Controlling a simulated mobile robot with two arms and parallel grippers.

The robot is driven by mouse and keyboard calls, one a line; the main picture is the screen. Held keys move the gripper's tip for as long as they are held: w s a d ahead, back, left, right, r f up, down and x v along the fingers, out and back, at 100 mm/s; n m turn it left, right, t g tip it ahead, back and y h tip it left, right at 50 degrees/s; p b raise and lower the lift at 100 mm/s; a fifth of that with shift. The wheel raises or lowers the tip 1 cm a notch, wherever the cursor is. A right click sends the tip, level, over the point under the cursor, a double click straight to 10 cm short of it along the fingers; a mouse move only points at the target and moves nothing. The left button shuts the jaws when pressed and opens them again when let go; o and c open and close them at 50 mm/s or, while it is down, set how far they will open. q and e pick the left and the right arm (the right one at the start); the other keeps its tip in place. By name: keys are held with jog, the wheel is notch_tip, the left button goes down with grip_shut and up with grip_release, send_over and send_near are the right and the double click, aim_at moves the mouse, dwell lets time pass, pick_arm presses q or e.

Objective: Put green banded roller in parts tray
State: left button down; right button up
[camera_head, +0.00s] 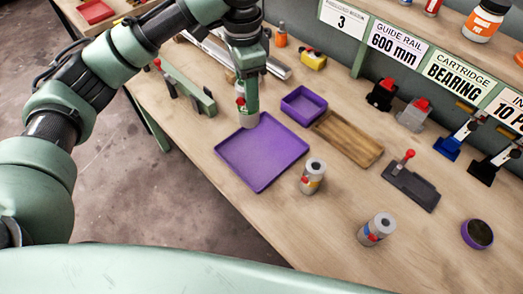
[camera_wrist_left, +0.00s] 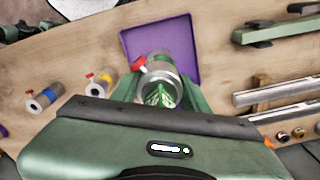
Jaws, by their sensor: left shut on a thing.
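My left gripper (camera_head: 247,100) points down and is shut on the green banded roller (camera_head: 250,120), a grey cylinder with a red knob. In the left wrist view the roller (camera_wrist_left: 160,68) sits between the fingers (camera_wrist_left: 160,90), which hide much of its band. The large, flat purple parts tray (camera_head: 262,158) lies on the bench. The roller shows at the tray's back edge in the head view and in front of the tray (camera_wrist_left: 183,38) in the wrist view. I cannot tell how high it is above the tray. My right gripper is not in view.
A yellow banded roller (camera_head: 312,178) and a blue banded roller (camera_head: 377,230) stand right of the tray. A small purple bin (camera_head: 304,105) and a wooden tray (camera_head: 348,138) lie behind it. A dark fixture with a red-knobbed lever (camera_head: 411,185) is farther right.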

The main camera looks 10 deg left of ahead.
pick_arm(q)
jog(key=w+d+r+m, duration=0.3)
jog(key=w+m, duration=0.1)
jog(key=m, duration=0.1)
notch_tip(320, 180, down, 20)
jog(key=shift+m+p, duration=0.3)
jog(key=shift+p, duration=0.05)
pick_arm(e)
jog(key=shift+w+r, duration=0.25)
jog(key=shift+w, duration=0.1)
pick_arm(q)
jog(key=c, duration=0.7)
grip_release()
jog(key=shift+a+f, duration=0.1)
jog(key=shift+c, duration=0.2)
notch_tip(320, 180, up, 12)
jog(key=b, duration=0.2)
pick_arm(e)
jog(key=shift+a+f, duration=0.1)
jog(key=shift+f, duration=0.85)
